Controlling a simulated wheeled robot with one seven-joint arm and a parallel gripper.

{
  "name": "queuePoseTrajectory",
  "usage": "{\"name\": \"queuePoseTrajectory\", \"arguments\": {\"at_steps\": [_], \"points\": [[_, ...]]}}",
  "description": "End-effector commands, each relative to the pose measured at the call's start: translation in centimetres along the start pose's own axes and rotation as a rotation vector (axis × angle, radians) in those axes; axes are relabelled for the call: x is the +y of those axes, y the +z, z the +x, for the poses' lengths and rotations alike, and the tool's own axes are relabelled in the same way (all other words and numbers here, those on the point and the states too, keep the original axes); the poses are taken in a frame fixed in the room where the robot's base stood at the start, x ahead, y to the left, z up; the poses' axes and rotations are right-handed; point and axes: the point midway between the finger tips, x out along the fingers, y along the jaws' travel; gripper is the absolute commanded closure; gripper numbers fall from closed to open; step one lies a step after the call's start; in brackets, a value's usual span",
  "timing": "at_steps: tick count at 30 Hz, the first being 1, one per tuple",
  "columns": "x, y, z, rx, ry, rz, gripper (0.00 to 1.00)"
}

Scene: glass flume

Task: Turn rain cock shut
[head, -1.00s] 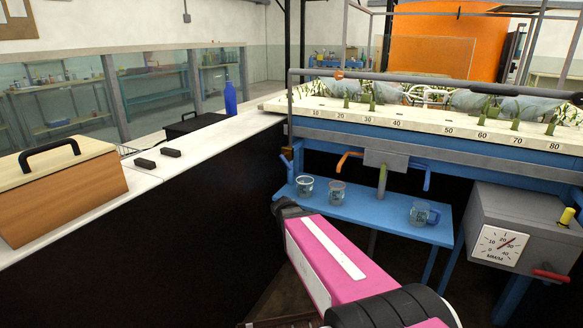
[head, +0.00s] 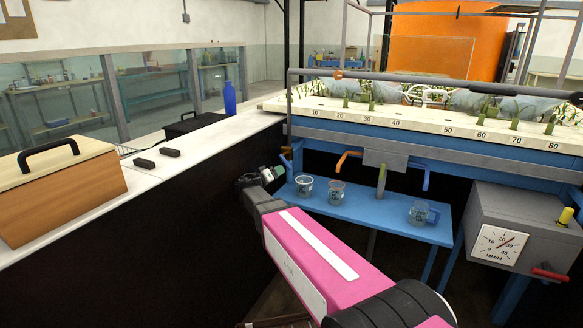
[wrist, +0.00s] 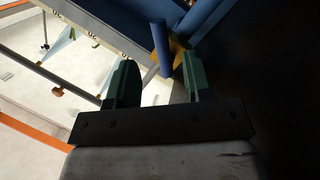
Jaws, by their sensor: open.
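The rain cock appears to be the blue lever (head: 286,162) on a brass fitting at the foot of the upright grey pipe, at the flume's left corner. In the wrist view its blue lever (wrist: 161,48) stands beyond the fingertips, between their lines and nearer the right finger. The brass body (wrist: 178,56) is partly hidden by that finger. My gripper (head: 279,173) is just left of and below the lever in the head view. It also shows in the wrist view (wrist: 160,66), green fingers spread, with nothing held. I cannot tell whether a finger touches the cock.
An orange lever (head: 348,158) and another blue lever (head: 427,180) hang under the flume edge. Glass beakers (head: 304,184) and a blue-handled jug (head: 420,212) stand on the low blue shelf (head: 375,212). A grey gauge box (head: 530,225) is at right. The white counter is at left.

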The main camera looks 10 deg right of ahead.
Motion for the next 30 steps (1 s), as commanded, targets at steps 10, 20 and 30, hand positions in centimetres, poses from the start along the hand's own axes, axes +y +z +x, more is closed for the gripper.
{"name": "queuePoseTrajectory", "arguments": {"at_steps": [10,20,30], "points": [[-0.1,0.0,6.2,-0.003,0.001,-0.001,0.54],[0.0,0.1,9.5,-0.003,-0.001,-0.002,0.54],[0.0,0.1,9.8,-0.002,-0.001,-0.002,0.54]]}}
